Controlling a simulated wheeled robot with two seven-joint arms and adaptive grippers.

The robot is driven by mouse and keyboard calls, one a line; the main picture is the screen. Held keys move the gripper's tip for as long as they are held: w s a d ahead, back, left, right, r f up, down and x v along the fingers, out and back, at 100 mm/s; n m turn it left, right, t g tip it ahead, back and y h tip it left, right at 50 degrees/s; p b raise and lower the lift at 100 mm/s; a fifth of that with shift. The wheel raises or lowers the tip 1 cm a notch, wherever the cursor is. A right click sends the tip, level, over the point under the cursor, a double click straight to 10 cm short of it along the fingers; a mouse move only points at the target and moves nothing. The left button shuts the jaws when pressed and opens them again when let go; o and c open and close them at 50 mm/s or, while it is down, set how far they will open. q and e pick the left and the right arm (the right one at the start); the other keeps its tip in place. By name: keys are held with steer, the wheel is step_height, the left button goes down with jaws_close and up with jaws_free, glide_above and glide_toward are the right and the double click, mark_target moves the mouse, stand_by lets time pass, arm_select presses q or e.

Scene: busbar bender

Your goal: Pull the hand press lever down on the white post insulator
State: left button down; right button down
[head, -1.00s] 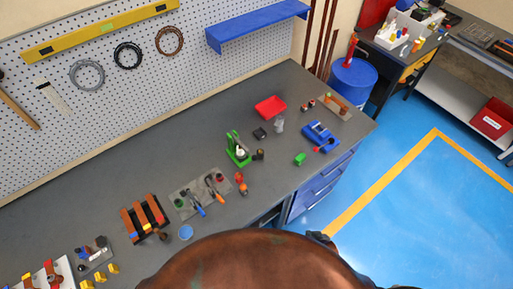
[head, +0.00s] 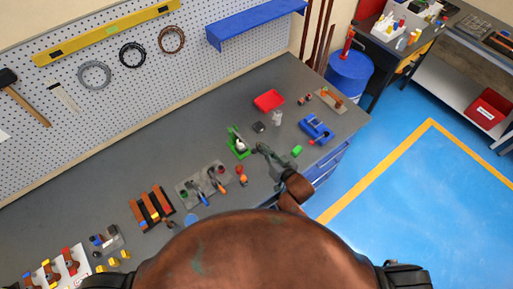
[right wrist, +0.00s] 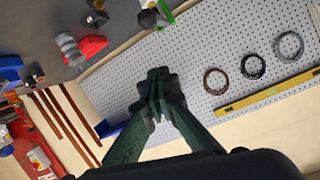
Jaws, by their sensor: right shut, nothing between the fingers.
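The green hand press (head: 235,140) stands on the grey workbench in the middle of the head view. A small white piece, apparently the post insulator (head: 241,147), sits in it. The lever cannot be made out clearly at this size. My right gripper (head: 261,149) is just right of the press, its fingers pointing toward it; I cannot tell whether they touch. In the right wrist view the fingers (right wrist: 158,88) are together and empty, and part of the green press (right wrist: 166,14) shows at the top edge. My left gripper is not in view.
A red tray (head: 268,100), a grey ribbed piece (head: 277,118) and a blue tool (head: 317,129) lie behind and right of the press. A grey plate with hand tools (head: 203,183) lies to its left. The pegboard wall (head: 110,90) rises behind the bench.

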mark_target(256, 151)
steer(key=w+a+f+p, duration=0.1)
steer(key=w+f, duration=0.1)
steer(key=w+a+f, duration=0.2)
steer(key=shift+p, duration=0.35)
steer(key=shift+s+f, duration=0.5)
steer(key=shift+w, duration=0.1)
steer(key=shift+f, duration=0.1)
